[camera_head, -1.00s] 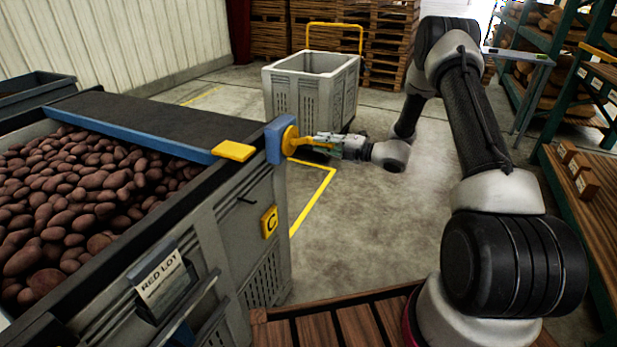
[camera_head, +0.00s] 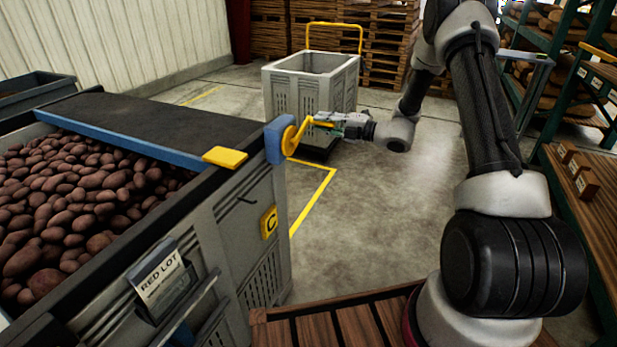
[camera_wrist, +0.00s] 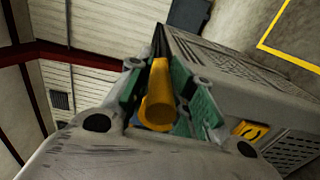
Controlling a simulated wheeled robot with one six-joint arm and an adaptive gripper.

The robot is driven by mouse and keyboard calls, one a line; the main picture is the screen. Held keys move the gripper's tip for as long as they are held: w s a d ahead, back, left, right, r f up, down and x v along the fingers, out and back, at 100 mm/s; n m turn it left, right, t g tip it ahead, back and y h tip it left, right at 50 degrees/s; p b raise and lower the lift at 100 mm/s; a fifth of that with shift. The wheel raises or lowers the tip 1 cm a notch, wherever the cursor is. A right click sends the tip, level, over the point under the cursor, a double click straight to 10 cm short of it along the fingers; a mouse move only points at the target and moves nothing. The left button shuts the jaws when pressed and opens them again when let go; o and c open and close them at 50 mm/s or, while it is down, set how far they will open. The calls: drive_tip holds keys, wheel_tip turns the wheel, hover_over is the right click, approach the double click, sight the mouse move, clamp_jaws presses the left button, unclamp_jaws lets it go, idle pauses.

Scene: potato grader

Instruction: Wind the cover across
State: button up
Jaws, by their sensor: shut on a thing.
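The dark cover (camera_head: 150,125) lies over the far part of a grey crate of red potatoes (camera_head: 70,200). A blue bar (camera_head: 120,140) runs along its near edge, with a yellow tab (camera_head: 225,157) at the bar's right end. The near part of the potatoes is uncovered. A yellow crank wheel (camera_head: 289,138) sits on a blue housing (camera_head: 273,143) at the crate's right corner. My gripper (camera_head: 326,122) is shut on the crank's yellow handle, which shows between the green fingers in the wrist view (camera_wrist: 158,95). The handle's far end is partly hidden.
A grey crate trolley (camera_head: 310,90) with a yellow push bar stands behind the crank. Stacked pallets are at the back. Green shelving (camera_head: 560,120) lines the right side. The concrete floor (camera_head: 370,220) between is clear. A slatted wooden platform is in front.

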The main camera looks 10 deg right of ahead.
drive_tip(key=r, duration=0.1)
drive_tip(key=s+a+r, duration=0.1)
drive_tip(key=s+r, duration=0.1)
drive_tip(key=shift+a+r, duration=0.25)
drive_tip(key=shift+y, duration=0.3)
drive_tip(key=s+a+r, duration=0.2)
drive_tip(key=shift+s+r, duration=0.1)
drive_tip(key=shift+s, duration=0.3)
clamp_jaws()
drive_tip(key=shift+s+a+r, duration=0.25)
drive_tip(key=shift+s+a, duration=0.3)
drive_tip(key=shift+s, duration=0.2)
drive_tip(key=shift+s+a+r, duration=0.2)
drive_tip(key=shift+s+a, duration=0.3)
drive_tip(key=shift+s, duration=0.25)
drive_tip(key=s+a+f, duration=0.6)
drive_tip(key=s+f, duration=0.2)
drive_tip(key=f, duration=0.2)
drive_tip(key=shift+s+g, duration=0.3)
drive_tip(key=shift+s, duration=0.1)
unclamp_jaws()
drive_tip(key=shift+w+f, duration=0.1)
drive_tip(key=shift+f, duration=0.1)
